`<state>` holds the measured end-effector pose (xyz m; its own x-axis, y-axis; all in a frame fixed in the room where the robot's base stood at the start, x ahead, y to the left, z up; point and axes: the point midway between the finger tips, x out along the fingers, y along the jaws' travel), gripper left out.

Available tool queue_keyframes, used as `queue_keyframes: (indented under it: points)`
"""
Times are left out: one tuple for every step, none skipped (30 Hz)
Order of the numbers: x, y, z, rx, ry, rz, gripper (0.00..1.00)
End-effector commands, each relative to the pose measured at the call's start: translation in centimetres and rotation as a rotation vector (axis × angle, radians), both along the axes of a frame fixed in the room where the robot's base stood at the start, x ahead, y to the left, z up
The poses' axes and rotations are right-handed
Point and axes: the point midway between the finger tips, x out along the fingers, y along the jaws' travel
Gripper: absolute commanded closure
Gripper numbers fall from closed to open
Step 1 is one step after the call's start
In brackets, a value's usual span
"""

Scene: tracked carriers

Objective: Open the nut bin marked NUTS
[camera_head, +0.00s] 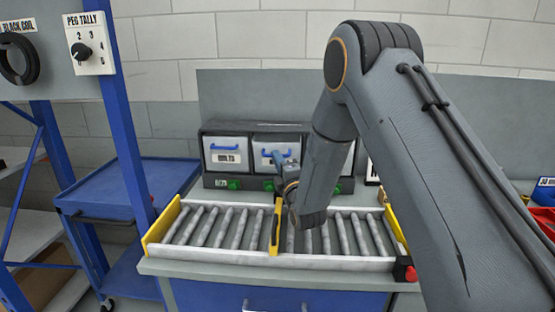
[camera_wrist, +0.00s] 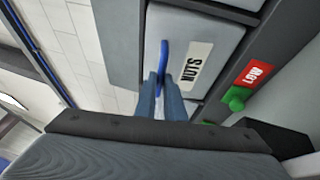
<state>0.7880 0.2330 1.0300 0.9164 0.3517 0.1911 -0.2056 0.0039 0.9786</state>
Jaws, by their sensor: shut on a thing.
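The nut bin is a pale drawer front marked NUTS (camera_wrist: 205,32) with a blue handle (camera_wrist: 164,58), filling the upper middle of the wrist view. In the head view it appears to be the middle bin (camera_head: 262,161) of a dark rack. My gripper (camera_wrist: 163,84) is shut on the blue handle, its two fingers either side of the handle's lower end in the wrist view. In the head view my gripper (camera_head: 280,158) is in front of this bin, partly hiding its front and label. The bin looks flush with the rack.
A red tag reading LOW and a green knob (camera_wrist: 236,98) sit beside the bin. Another bin (camera_head: 226,159) stands to the left. A roller conveyor (camera_head: 200,228) with yellow end plates and a yellow divider (camera_head: 275,228) lies in front. A blue cart (camera_head: 120,190) stands left.

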Motion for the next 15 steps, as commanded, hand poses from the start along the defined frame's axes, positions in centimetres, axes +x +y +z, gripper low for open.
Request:
queue_keyframes:
  points:
    - [-0.14, -0.09, -0.94, -0.005, 0.019, 0.0, 1.0]
    - [-0.15, -0.09, -0.97, -0.005, 0.02, -0.001, 1.0]
    - [-0.15, -0.09, -1.01, -0.006, 0.021, -0.001, 1.0]
    - [-0.15, -0.11, -1.04, -0.006, 0.022, -0.001, 0.89]
    - [-0.14, -0.11, -1.07, -0.006, 0.022, -0.001, 0.84]
    - [-0.13, -0.1, -1.05, -0.006, 0.022, -0.001, 0.77]
    - [-0.13, -0.11, -1.02, -0.006, 0.021, -0.001, 0.72]
    - [-0.12, -0.1, -0.97, -0.005, 0.02, -0.001, 0.72]
    - [-0.1, -0.1, -0.9, -0.005, 0.019, -0.001, 0.72]
    - [-0.1, -0.08, -0.85, -0.006, 0.018, -0.001, 0.72]
    - [-0.09, -0.08, -0.79, -0.005, 0.017, -0.001, 0.72]
    - [-0.08, -0.07, -0.74, -0.005, 0.016, -0.001, 0.72]
    - [-0.08, -0.06, -0.71, -0.005, 0.015, -0.001, 0.72]
    - [-0.08, -0.05, -0.68, -0.004, 0.014, -0.001, 0.72]
    - [-0.08, -0.05, -0.65, -0.004, 0.014, -0.001, 0.72]
